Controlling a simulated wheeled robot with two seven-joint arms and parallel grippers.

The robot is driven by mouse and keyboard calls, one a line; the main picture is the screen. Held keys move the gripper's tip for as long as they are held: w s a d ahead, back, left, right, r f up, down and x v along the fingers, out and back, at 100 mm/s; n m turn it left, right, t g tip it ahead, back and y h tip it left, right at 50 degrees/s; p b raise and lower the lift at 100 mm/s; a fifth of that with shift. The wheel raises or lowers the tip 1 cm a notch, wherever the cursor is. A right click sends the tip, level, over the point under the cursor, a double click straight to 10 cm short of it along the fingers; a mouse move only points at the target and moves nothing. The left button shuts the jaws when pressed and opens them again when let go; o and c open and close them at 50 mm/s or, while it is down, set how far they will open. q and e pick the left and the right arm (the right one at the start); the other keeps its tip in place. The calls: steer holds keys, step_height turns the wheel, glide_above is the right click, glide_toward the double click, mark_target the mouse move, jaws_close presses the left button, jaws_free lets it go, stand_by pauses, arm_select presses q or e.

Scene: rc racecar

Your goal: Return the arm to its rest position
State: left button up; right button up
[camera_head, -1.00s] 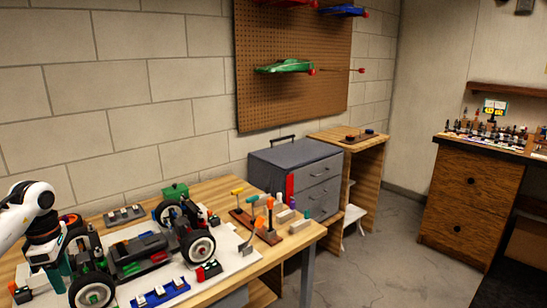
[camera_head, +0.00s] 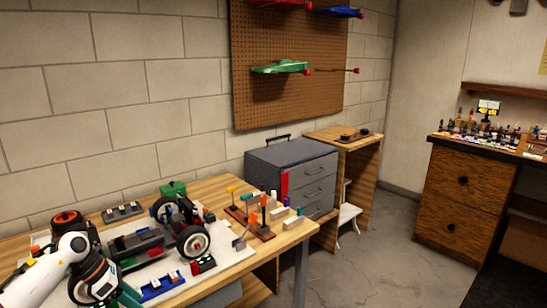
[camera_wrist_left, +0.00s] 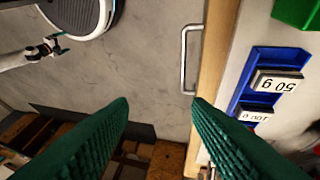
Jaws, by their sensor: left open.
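My left arm comes in from the lower left of the head view, in front of the RC car (camera_head: 140,245). The car has black wheels with white rims and sits on a white board (camera_head: 235,257) on the wooden table; my arm hides part of its near left side. My left gripper (camera_head: 128,298) is at the bottom edge there. In the left wrist view, its green ribbed fingers (camera_wrist_left: 160,103) are spread, open and empty, over the floor beside the table edge. My right gripper (camera_wrist_left: 52,44) shows small at the left of that view; its jaw state is unclear.
A blue tray (camera_head: 163,286) with white labelled pieces lies near the board's front edge. A wooden tool rack (camera_head: 252,222) and grey drawer box (camera_head: 291,165) stand farther right. A metal handle (camera_wrist_left: 185,60) shows near the table edge. Open floor (camera_head: 375,255) lies right of the table.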

arm_select(q)
steer(key=d+f+n+t+h+p, duration=0.1)
steer(key=d+f+n+t+h, duration=0.45)
steer(key=d+f+n, duration=0.65)
steer(key=s+a+f+n+t+y, duration=0.1)
steer(key=s+f+n+t+y, duration=0.15)
steer(key=f+n, duration=0.3)
steer(key=s+a+f+n+t+y+p, duration=0.1)
steer(key=s+f+n, duration=0.2)
steer(key=f+n, duration=0.25)
steer(key=s+a+f+n+t+y, duration=0.1)
steer(key=s+f+n+y, duration=0.1)
steer(key=f+n, duration=0.3)
steer(key=s+a+f+n+g+y, duration=0.1)
steer(key=s+f+n+g+y, duration=0.15)
steer(key=s+f+n, duration=0.45)
steer(key=s+a+f+n+g+y, duration=0.1)
steer(key=s+f+n+g+y, duration=0.15)
steer(key=s+f, duration=0.9)
steer(key=s+d+f+n+g, duration=0.1)
steer(key=s+n, duration=0.1)
steer(key=s, duration=0.6)
steer(key=s+d+f+n+g, duration=0.1)
steer(key=s+n+g, duration=0.1)
steer(key=s, duration=0.6)
steer(key=s+d+n+g+y+p, duration=0.1)
steer(key=s+n+g, duration=0.1)
steer(key=s, duration=0.7)
steer(key=shift+d+f+n, duration=0.35)
steer(key=shift+d+f, duration=0.05)
